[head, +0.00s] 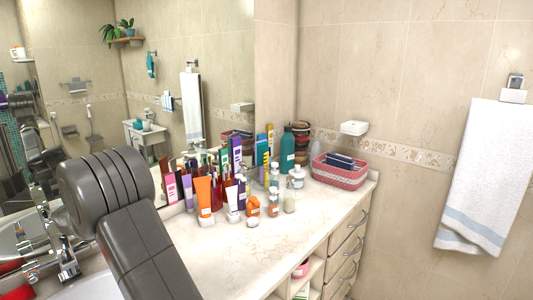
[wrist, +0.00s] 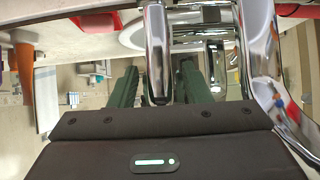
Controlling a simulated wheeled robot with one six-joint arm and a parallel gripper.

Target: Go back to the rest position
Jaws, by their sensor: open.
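My gripper (wrist: 159,68) shows in the wrist view as two dark green fingers spread apart, with nothing seen held between them. Large chrome pipes (wrist: 155,50) that look like a tap stand very close to the fingers; I cannot tell whether they touch. In the head view my grey arm rises across the lower left, over the counter's left end, and my gripper is hidden there.
The marble counter (head: 245,248) is clear in front. Crowded bottles and tubes stand behind, including an orange tube (head: 204,197) and a teal bottle (head: 287,150). A pink basket (head: 335,174) sits at right. A mirror (head: 225,60) backs the counter; a towel (head: 485,175) hangs right.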

